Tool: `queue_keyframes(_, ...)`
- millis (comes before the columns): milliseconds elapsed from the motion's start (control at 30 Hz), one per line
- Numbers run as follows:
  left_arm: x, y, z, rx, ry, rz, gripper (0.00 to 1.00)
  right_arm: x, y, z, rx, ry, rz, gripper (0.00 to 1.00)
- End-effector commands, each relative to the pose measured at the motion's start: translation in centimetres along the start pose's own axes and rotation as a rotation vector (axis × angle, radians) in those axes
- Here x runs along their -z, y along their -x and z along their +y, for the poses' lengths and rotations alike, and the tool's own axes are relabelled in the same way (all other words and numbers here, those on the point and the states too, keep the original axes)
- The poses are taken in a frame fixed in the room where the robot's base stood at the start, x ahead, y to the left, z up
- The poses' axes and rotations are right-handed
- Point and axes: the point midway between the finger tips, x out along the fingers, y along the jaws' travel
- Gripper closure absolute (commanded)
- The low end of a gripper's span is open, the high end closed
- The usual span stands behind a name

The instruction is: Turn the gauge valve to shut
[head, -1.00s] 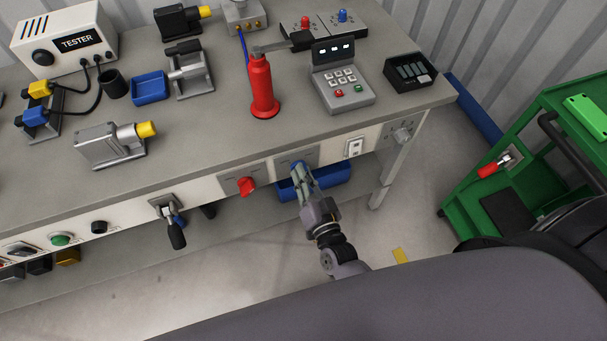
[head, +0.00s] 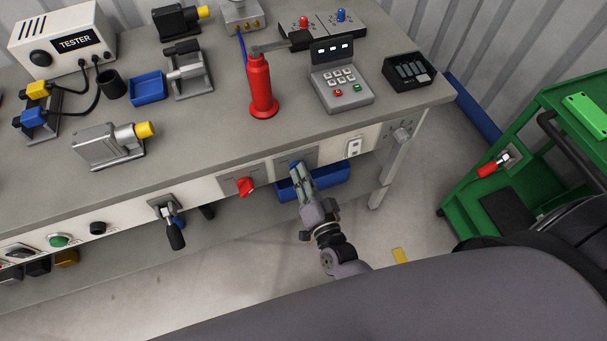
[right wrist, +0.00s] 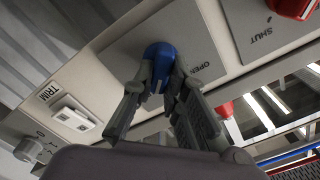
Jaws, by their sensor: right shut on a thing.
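A blue valve knob (right wrist: 158,62) sits on a grey plate (right wrist: 195,45) on the bench's front panel. The word OPEN shows on that plate in the right wrist view. My right gripper (right wrist: 160,86) has its fingers around the knob, one on each side, and is shut on it. In the head view my right gripper (head: 299,176) reaches up to the panel from below and hides most of the knob. I cannot read which valve is labelled gauge. My left gripper is not in view.
A red valve knob (head: 245,187) sits left of the gripper; beside it a plate reads SHUT in the wrist view. A black-handled lever (head: 175,235) hangs further left. A white switch (head: 354,147) is to the right. A blue bin (head: 330,182) is under the bench.

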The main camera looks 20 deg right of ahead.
Motion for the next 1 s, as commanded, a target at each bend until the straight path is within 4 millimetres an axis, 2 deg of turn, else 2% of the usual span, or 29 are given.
queue_keyframes(67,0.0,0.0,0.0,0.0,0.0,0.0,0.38,0.1,0.0,0.0,0.0,-0.003,0.002,0.83)
queue_keyframes(300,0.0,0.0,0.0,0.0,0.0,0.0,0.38,0.0,0.0,0.0,0.0,-0.001,0.001,0.67)
queue_keyframes(667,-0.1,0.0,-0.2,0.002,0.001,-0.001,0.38,0.0,0.5,0.0,-0.001,0.0,0.0,0.67)
queue_keyframes(767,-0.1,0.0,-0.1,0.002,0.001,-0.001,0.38,-0.1,1.7,0.1,-0.002,0.0,-0.002,0.67)
queue_keyframes(1000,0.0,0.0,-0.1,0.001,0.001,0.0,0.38,-0.1,6.8,0.1,-0.003,0.0,-0.004,0.67)
